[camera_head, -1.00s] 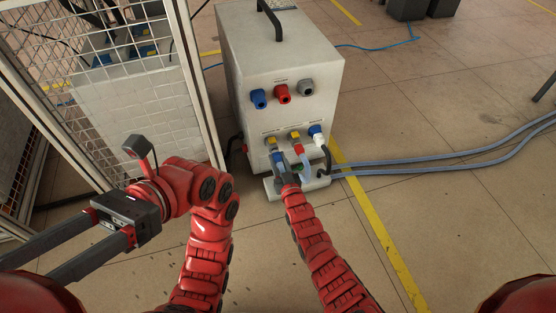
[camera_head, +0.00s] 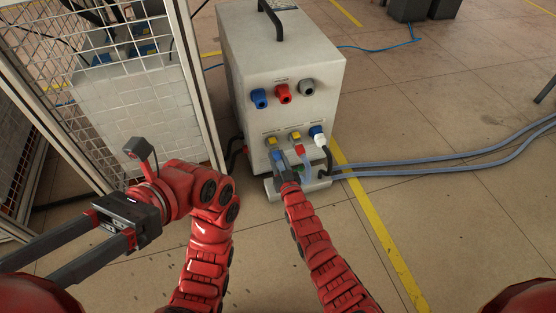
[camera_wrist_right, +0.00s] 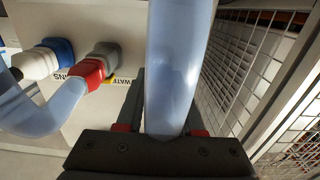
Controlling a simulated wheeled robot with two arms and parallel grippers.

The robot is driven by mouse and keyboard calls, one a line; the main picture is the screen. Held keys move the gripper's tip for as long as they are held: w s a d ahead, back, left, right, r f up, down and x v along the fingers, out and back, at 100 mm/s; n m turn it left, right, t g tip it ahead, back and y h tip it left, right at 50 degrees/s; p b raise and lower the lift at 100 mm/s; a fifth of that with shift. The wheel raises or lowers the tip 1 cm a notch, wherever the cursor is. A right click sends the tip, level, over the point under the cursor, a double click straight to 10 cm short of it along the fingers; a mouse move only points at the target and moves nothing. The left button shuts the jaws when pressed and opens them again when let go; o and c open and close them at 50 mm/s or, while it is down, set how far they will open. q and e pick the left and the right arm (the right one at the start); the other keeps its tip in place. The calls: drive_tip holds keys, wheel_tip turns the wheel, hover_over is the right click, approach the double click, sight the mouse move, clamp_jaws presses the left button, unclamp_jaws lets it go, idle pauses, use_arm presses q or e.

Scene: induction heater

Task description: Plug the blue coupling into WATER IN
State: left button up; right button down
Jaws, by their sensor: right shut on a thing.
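The heater (camera_head: 285,60) is a pale box with a row of water ports low on its front face. My right gripper (camera_head: 279,163) is at the lower left of that face, shut on the blue coupling (camera_head: 277,156) just below the left yellow-labelled port (camera_head: 271,141). In the right wrist view a clear hose (camera_wrist_right: 178,65) rises between the fingers and hides the coupling; whether it touches the port cannot be told. A red coupling (camera_wrist_right: 90,73) sits at the neighbouring grey socket (camera_wrist_right: 104,55). My left gripper (camera_head: 18,268) is open and empty, off to the left.
A white plug (camera_head: 320,140) is in the blue socket at the right of the row. Clear hoses (camera_head: 430,162) run off right across the floor. A mesh fence (camera_head: 130,75) stands close on the left. Blue, red and grey connectors (camera_head: 283,94) project above the ports.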

drive_tip(key=shift+c, duration=2.3)
unclamp_jaws()
